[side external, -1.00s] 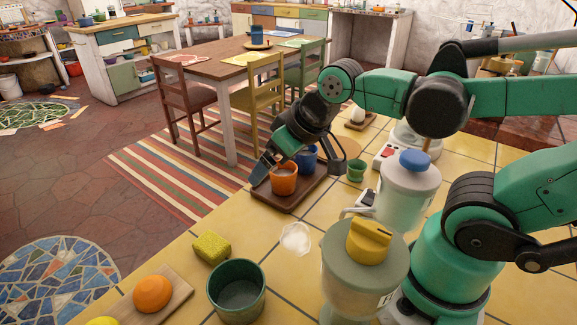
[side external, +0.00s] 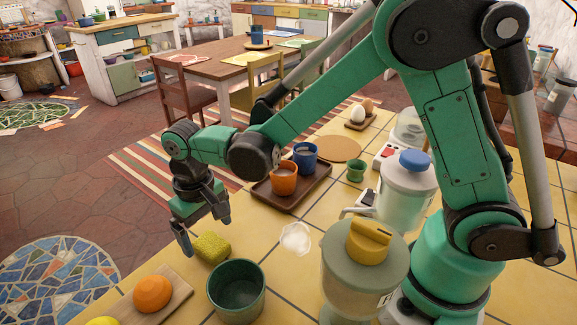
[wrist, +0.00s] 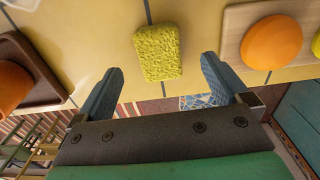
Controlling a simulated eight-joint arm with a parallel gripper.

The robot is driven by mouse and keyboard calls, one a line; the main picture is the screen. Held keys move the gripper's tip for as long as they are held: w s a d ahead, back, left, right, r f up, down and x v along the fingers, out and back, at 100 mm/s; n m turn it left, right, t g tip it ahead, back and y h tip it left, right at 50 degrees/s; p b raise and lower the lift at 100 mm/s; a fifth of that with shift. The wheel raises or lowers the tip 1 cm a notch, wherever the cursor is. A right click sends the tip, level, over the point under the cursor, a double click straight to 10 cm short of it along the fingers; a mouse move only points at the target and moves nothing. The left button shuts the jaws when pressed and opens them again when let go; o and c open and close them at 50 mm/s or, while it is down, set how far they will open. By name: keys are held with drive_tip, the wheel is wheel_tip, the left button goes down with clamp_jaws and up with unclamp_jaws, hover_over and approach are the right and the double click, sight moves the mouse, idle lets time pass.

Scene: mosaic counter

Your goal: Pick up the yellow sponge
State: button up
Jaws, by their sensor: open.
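The yellow sponge (side external: 212,247) lies on the yellow tiled counter near its edge, between the tray and the cutting board. In the wrist view the sponge (wrist: 158,53) is ahead of my fingers, roughly midway between them. My gripper (side external: 206,238) is open and empty at the sponge, with its fingers apart and pointing down. The wrist view shows both fingertips of my gripper (wrist: 161,72) spread wider than the sponge, short of it in the picture.
An orange (side external: 152,293) on a wooden board (side external: 178,297) lies left of the sponge. A green pot (side external: 237,291) stands close in front. A brown tray (side external: 292,202) holds an orange cup (side external: 284,180) and a blue cup (side external: 305,158). A clear spill (side external: 296,238) lies to the right.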

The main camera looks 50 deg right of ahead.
sight(211, 242)
drive_tip(key=shift+f, duration=1.65)
drive_tip(key=shift+c, duration=0.2)
drive_tip(key=c, duration=1.3)
drive_tip(key=shift+r, duration=0.1)
wheel_tip(211, 242, up, 20)
